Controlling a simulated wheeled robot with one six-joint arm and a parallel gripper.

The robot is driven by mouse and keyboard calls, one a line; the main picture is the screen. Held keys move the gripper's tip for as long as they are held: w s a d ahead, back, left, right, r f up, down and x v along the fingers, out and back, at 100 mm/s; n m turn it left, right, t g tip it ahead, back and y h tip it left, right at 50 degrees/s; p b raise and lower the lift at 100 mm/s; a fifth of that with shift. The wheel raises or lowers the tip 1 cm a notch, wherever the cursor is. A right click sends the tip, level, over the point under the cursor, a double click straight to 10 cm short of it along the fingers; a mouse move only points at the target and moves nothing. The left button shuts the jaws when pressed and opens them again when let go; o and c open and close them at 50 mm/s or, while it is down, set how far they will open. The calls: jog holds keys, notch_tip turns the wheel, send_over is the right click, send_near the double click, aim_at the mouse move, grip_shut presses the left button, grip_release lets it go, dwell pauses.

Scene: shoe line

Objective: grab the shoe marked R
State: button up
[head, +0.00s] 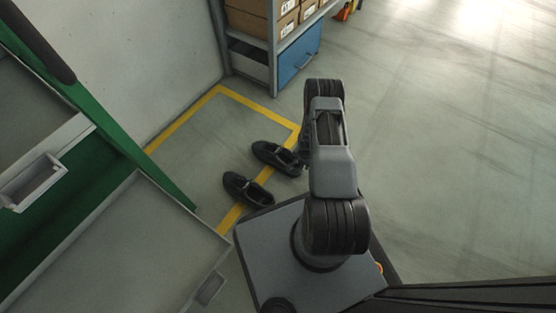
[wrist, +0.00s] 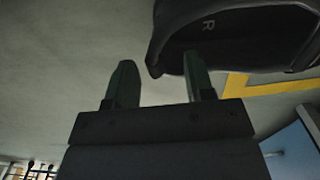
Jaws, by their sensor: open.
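A black shoe (wrist: 245,38) with a pale letter R inside it fills the upper right of the wrist view, cut off by the top edge. The left finger is over bare floor. In the head view two black shoes lie on the floor, an upper one (head: 272,156) beside my arm and a lower one (head: 247,190). No letters are readable there, and my arm hides the gripper.
Yellow floor tape (head: 265,107) runs around and under the shoes. A shelf with cardboard boxes (head: 262,22) and a blue drawer (head: 299,62) stands behind. A green-framed grey unit (head: 125,235) is at the left. The floor (head: 440,130) on the right is clear.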

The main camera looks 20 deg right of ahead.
notch_tip(320, 180, down, 2)
jog(key=shift+f+b, duration=0.25)
jog(key=shift+b, duration=0.1)
grip_shut()
dwell(0.5)
